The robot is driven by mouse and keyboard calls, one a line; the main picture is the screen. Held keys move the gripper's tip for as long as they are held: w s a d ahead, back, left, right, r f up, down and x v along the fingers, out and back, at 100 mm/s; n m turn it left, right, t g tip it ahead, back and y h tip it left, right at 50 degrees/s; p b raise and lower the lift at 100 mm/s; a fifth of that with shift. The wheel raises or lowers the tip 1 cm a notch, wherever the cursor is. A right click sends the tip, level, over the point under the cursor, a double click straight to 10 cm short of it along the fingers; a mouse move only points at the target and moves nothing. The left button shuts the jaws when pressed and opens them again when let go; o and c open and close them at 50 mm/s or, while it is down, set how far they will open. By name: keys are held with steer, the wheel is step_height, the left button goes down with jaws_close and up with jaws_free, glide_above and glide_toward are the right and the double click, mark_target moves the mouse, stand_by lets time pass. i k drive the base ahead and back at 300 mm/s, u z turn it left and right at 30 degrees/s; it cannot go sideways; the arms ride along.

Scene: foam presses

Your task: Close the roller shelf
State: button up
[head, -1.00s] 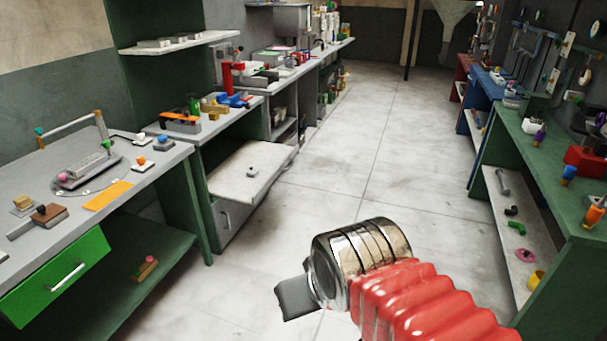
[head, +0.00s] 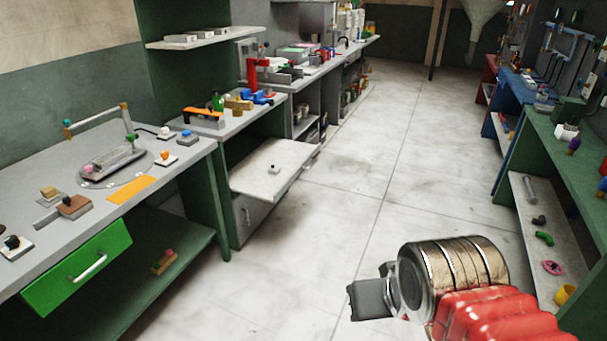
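The roller shelf appears to be the pale flat board (head: 258,181) pulled out past the front of the left bench row, above a grey cabinet. A small dark knob-like piece (head: 275,168) sits on its top. My gripper (head: 366,300) is at the lower right over open floor, at the end of my red-sleeved arm. It is well apart from the shelf, to its right and nearer to me. Its fingers show only as a dark grey block, so their opening is unclear. I see nothing held.
A green drawer (head: 70,274) with a light handle stands out from the near left bench (head: 95,215). A green bench (head: 570,150) with a lower shelf runs along the right. The pale floor (head: 375,190) between the rows is clear.

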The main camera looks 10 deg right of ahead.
mark_target(250, 177)
steer(key=u, duration=0.1)
steer(key=i, duration=1.5)
steer(key=u, duration=0.9)
steer(key=i, duration=1.6)
steer(key=z, duration=0.5)
steer(key=i, duration=0.55)
steer(key=z, duration=0.4)
